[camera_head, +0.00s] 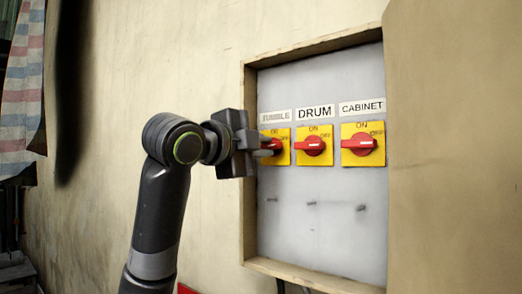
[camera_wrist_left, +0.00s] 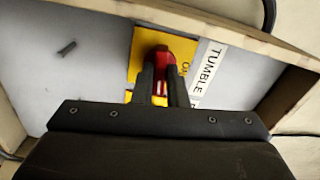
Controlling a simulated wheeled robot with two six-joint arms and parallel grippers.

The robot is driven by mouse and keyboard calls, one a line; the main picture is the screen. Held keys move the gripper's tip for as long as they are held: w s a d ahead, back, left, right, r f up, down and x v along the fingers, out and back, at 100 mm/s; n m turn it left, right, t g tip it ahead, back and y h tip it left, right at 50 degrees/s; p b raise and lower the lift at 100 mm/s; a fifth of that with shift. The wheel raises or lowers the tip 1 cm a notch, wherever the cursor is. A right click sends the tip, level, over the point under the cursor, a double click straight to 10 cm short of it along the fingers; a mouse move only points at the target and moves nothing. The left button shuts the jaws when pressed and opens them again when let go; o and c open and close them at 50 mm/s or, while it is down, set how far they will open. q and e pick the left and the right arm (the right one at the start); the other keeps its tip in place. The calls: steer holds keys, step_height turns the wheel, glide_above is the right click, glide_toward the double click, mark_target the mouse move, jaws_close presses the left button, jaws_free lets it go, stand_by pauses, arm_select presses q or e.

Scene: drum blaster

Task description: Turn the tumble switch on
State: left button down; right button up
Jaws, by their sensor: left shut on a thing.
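The tumble switch is a red rotary knob (camera_head: 275,146) on a yellow plate (camera_head: 283,158), leftmost of three in the recessed panel, under a label reading TUMBLE (camera_head: 275,116). My left gripper (camera_head: 266,150) reaches in from the left and covers part of the knob. In the left wrist view the red knob (camera_wrist_left: 161,57) sits between the two dark fingers of my left gripper (camera_wrist_left: 160,80), which is shut on it. The knob's exact angle is partly hidden by the fingers. My right gripper is not in view.
The drum switch (camera_head: 313,146) and cabinet switch (camera_head: 362,144) sit to the right, their red handles roughly horizontal. A wooden frame (camera_head: 250,220) borders the panel. An open door (camera_head: 450,150) stands at the right. A striped cloth (camera_head: 22,90) hangs far left.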

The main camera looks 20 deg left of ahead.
arm_select(q)
steer(key=shift+f+n+b, duration=0.1)
steer(key=shift+n+b, duration=4.45)
steer(key=shift+n, duration=3.55)
steer(key=c, duration=1.4)
jaws_free()
steer(key=shift+c, duration=0.2)
